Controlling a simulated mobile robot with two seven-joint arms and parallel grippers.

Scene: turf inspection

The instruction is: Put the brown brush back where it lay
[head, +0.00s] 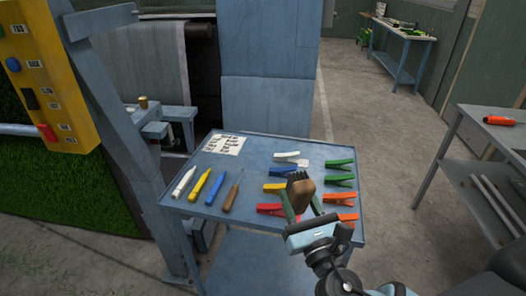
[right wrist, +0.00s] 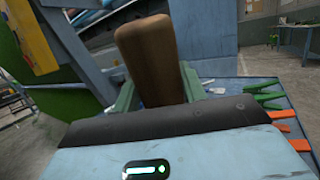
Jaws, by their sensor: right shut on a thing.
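The brown brush (head: 301,188) is a brown block held upright between the green fingers of my right gripper (head: 302,206), above the right part of the blue cart top (head: 240,231). In the right wrist view the brush (right wrist: 147,58) stands between the two fingers (right wrist: 153,92), and its lower end is hidden by the gripper body. My right gripper is shut on it. I cannot tell the exact gap between the brush and the cart top. My left gripper is not in view.
Coloured clips lie around the gripper, among them green (head: 340,166), red (head: 271,209) and orange (head: 348,217). Several pens (head: 199,185) and a wooden-handled tool (head: 232,195) lie left. A printed sheet (head: 224,144) lies at the back. A grey table (head: 485,133) stands right.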

